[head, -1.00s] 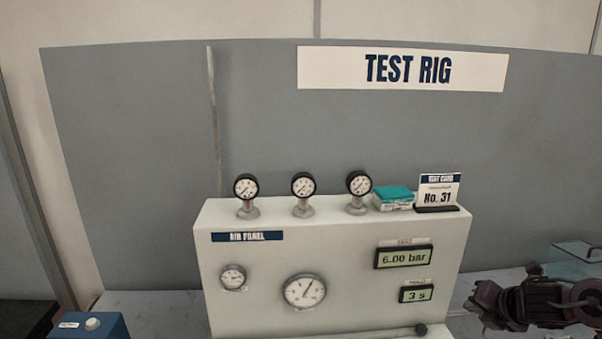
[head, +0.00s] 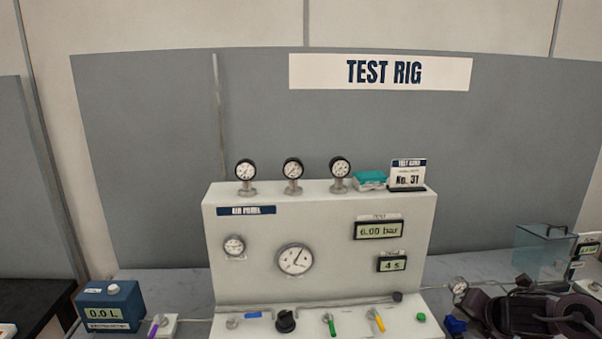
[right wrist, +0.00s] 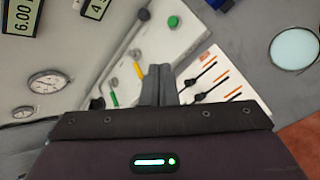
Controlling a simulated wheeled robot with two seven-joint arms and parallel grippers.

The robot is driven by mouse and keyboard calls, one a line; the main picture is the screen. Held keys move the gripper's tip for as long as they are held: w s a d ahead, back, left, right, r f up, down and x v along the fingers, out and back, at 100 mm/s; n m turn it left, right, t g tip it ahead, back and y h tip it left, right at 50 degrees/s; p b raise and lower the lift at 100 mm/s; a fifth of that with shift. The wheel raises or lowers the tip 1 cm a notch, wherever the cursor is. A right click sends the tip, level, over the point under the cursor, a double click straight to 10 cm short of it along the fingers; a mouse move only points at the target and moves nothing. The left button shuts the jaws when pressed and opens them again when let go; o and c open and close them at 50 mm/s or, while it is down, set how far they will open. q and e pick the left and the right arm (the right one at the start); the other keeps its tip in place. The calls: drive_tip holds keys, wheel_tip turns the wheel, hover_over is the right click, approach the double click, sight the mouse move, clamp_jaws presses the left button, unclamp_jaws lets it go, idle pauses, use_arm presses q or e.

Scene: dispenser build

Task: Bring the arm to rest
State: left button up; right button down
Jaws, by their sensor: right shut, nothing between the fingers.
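My right arm (head: 525,312) shows at the lower right of the head view, beside the right end of the white air panel (head: 320,210). In the right wrist view the two fingers of my right gripper (right wrist: 158,84) are together and empty. They point toward the panel's base and the white board beside it, and I see no contact with either. The fingertips are hard to make out in the head view. My left gripper is not in view.
The panel's front ledge carries a black knob (head: 286,321), a green lever (head: 331,325), a yellow lever (head: 377,320) and a green button (right wrist: 173,21). A blue box (head: 110,305) stands at left. A clear tank (head: 541,253) stands at right. A white board (right wrist: 222,82) lies beside the panel.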

drive_tip(key=s+a+f+m, duration=0.4)
drive_tip(key=a+m, duration=0.1)
drive_tip(key=a, duration=0.2)
drive_tip(key=s+a+f+m, duration=0.4)
drive_tip(key=s+a+m, duration=0.1)
drive_tip(key=a, duration=0.2)
drive_tip(key=s+a+f+m+g+h, duration=0.1)
drive_tip(key=s+m+g, duration=0.2)
drive_tip(key=s+m, duration=0.55)
drive_tip(key=s+a+m+g, duration=0.2)
drive_tip(key=s+m, duration=0.5)
drive_tip(key=s, duration=0.3)
wheel_tip(320, 180, down, 34)
drive_tip(key=s+g+b, duration=0.2)
drive_tip(key=b, duration=0.3)
use_arm(q)
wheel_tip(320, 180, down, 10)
drive_tip(key=b, duration=0.5)
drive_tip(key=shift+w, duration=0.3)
use_arm(e)
drive_tip(key=s+d+f, duration=0.2)
drive_tip(key=s+f, duration=0.8)
drive_tip(key=f, duration=0.2)
drive_tip(key=s+d+f+g, duration=0.1)
drive_tip(key=s+d+f, duration=0.1)
drive_tip(key=s+f, duration=0.8)
wheel_tip(320, 180, down, 2)
drive_tip(key=shift+s+f+h, duration=0.15)
drive_tip(key=shift+f+h, duration=0.05)
drive_tip(key=shift+h, duration=0.1)
